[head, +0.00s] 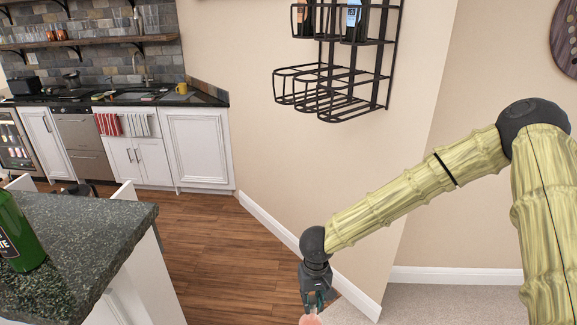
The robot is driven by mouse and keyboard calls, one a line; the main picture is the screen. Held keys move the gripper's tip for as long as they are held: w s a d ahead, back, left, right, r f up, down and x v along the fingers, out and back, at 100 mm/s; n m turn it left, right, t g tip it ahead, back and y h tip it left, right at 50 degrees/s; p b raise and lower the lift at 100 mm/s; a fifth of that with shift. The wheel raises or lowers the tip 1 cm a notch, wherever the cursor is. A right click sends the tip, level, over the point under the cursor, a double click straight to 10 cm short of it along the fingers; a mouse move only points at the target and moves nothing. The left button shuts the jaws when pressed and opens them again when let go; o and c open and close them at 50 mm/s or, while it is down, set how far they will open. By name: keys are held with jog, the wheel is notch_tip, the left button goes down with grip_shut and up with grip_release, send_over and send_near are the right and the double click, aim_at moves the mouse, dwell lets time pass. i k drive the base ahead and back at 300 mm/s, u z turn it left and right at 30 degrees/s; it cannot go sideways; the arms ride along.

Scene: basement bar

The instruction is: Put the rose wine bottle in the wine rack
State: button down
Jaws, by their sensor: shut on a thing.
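My gripper (317,299) hangs low at the bottom middle of the head view and points down. It is shut on a pink thing, likely the rose wine bottle (311,320), of which only a small rounded top part shows at the picture's lower edge. The rest of it is out of view. The black wire wine rack (335,90) is fixed to the beige wall, above and beyond my gripper. Its upper row holds bottles, partly cut off by the top edge. Its lower cradles look empty.
A dark stone counter (95,225) with a green bottle (18,235) stands at the left. White kitchen cabinets (195,148) and a back counter lie farther off. Wooden floor (225,255) between is clear. The wall corner is close behind my arm.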

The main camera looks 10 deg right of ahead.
aim_at(288, 99)
jog(key=i, duration=1.05)
